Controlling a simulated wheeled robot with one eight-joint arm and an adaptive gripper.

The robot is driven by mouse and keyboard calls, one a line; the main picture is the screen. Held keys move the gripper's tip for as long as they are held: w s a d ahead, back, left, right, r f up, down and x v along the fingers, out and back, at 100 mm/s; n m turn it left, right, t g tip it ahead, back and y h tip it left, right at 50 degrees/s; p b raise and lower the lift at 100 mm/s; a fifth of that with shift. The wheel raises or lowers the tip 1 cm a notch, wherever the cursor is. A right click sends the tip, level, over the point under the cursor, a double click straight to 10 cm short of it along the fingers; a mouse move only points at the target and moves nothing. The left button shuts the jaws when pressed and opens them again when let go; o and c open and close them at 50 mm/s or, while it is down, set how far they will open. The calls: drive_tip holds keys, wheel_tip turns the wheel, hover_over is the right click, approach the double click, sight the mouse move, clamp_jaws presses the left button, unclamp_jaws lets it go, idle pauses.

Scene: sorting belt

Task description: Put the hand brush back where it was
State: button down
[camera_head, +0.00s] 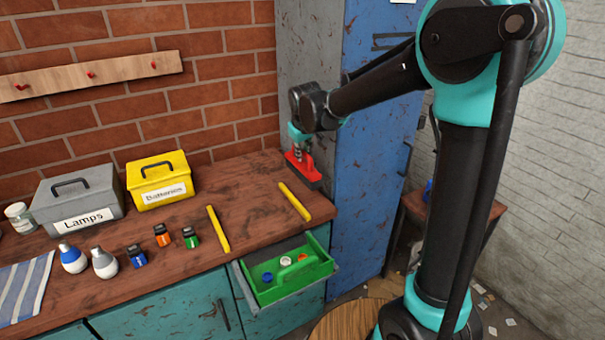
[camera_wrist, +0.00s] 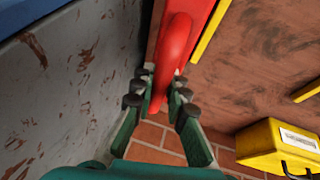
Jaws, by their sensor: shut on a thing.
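The hand brush (camera_head: 308,172) is red with a dark bristle strip. It is at the back right end of the brown bench top (camera_head: 255,180), close to the grey side of the locker. My gripper (camera_head: 302,152) is above it, pointing down, with its fingers shut on the red handle. In the wrist view the red handle (camera_wrist: 177,45) runs between the fingers of my gripper (camera_wrist: 160,100). The bristles are hidden in that view. I cannot tell whether the brush touches the bench.
Two yellow strips (camera_head: 217,228) (camera_head: 295,201) lie on the bench. A yellow Batteries box (camera_head: 158,180) and grey Lamps box (camera_head: 80,198) stand left. An open drawer holds a green tray (camera_head: 290,288). The blue locker (camera_head: 365,140) borders the bench's right end.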

sight(303, 172)
drive_tip(key=shift+f, duration=3.8)
drive_tip(key=shift+f, duration=0.15)
drive_tip(key=c, duration=1.5)
unclamp_jaws()
drive_tip(key=a+v, duration=0.1)
drive_tip(key=v, duration=1.1)
drive_tip(key=s+d+f+m, duration=0.2)
drive_tip(key=s+d+f, duration=0.15)
drive_tip(key=d, duration=0.45)
drive_tip(key=s+d+f+m, duration=0.25)
drive_tip(key=s+d, duration=0.25)
drive_tip(key=d, duration=0.4)
drive_tip(key=s+d+f+m, duration=0.1)
drive_tip(key=s+d+f, duration=0.3)
drive_tip(key=s, duration=0.3)
drive_tip(key=s+d+f+m, duration=0.1)
drive_tip(key=s+d+f, duration=0.4)
drive_tip(key=s, duration=0.1)
drive_tip(key=shift+s+f+m+g+h, duration=0.2)
drive_tip(key=shift+s+m+g+h, duration=0.15)
drive_tip(key=shift+g+h, duration=0.05)
